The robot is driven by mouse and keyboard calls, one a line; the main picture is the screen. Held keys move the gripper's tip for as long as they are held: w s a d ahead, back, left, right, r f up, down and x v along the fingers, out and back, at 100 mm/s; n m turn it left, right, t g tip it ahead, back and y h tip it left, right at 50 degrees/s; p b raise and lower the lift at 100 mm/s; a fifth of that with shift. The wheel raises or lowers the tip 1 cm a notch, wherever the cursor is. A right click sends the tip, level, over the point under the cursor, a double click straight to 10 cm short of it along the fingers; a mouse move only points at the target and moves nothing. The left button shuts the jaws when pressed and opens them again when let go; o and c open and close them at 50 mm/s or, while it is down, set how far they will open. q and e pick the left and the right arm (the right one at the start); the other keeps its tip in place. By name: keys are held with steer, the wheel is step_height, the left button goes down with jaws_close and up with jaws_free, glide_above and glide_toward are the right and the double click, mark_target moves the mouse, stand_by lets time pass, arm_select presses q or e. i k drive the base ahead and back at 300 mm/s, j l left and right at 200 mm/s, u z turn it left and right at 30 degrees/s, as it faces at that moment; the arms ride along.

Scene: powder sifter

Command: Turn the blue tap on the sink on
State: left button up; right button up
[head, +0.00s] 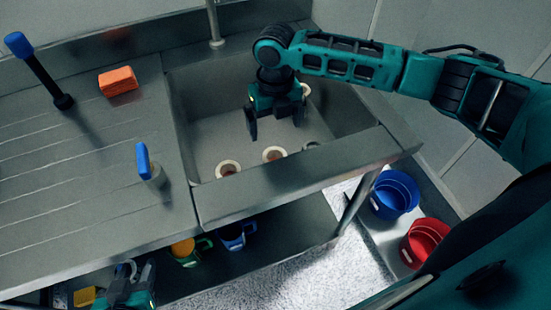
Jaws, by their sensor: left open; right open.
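The steel sink (215,85) is set in the counter at the centre of the head view. A thin metal post (213,22) stands at its back edge and is cut off by the top of the picture. I cannot make out a blue tap handle on it. My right gripper (276,122) is open and empty, pointing down over the sink basin, apart from the post. My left gripper (128,272) is only partly in view, open, low at the bottom left below the counter's front edge.
An orange sponge (118,81), a blue-topped black stick (48,77) and a blue-handled item (143,160) are on the counter. Pale ring-shaped items (229,168) lie in the sink. Mugs (236,236) are below; blue (394,194) and red (425,242) buckets stand right.

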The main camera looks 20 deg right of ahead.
mark_target(146, 167)
steer(key=k, duration=1)
